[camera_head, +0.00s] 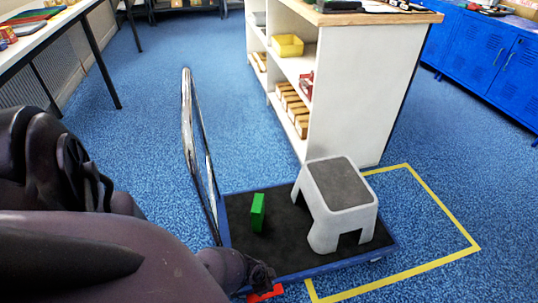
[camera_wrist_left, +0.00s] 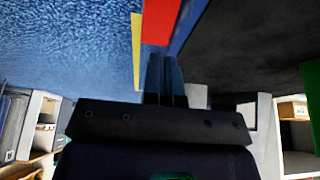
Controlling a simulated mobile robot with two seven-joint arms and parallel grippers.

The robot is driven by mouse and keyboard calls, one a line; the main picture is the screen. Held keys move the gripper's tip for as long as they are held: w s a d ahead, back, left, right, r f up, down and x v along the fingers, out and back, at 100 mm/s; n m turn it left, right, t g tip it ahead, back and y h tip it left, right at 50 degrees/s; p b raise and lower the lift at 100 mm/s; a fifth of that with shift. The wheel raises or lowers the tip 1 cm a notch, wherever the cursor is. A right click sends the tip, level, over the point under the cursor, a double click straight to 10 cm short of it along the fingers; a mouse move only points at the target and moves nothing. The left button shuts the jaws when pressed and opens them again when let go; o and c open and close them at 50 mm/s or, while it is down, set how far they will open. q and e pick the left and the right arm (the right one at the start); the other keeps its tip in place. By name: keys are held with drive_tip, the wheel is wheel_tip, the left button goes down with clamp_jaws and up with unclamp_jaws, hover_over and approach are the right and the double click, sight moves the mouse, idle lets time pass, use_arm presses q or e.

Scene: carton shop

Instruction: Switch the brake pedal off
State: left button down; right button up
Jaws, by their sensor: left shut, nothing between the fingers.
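The red brake pedal (camera_head: 265,294) sticks out from the near edge of the cart (camera_head: 312,270), which has a blue rim, a black deck and a chrome push handle (camera_head: 187,130). My left gripper (camera_head: 262,275) is right at the pedal, partly covering it. In the left wrist view the fingers of my left gripper (camera_wrist_left: 161,75) are shut with nothing between them, and their tips point at the red pedal (camera_wrist_left: 158,20). I cannot tell whether they touch it. My right gripper is in neither view.
A grey step stool (camera_head: 340,190) and a green block (camera_head: 258,212) stand on the cart deck. Yellow floor tape (camera_head: 430,200) runs around the cart's right side. A white shelf unit (camera_head: 350,90) stands behind. Blue lockers (camera_head: 485,55) are at right. Open blue carpet lies behind the handle.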

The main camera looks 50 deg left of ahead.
sight(275, 288)
use_arm(q)
drive_tip(key=b+x, duration=0.1)
drive_tip(key=x, duration=0.1)
drive_tip(key=s+b+x, duration=0.1)
drive_tip(key=x, duration=0.1)
drive_tip(key=shift+f, duration=0.35)
drive_tip(key=shift+w+f+b, duration=0.25)
drive_tip(key=shift+w+b, duration=0.15)
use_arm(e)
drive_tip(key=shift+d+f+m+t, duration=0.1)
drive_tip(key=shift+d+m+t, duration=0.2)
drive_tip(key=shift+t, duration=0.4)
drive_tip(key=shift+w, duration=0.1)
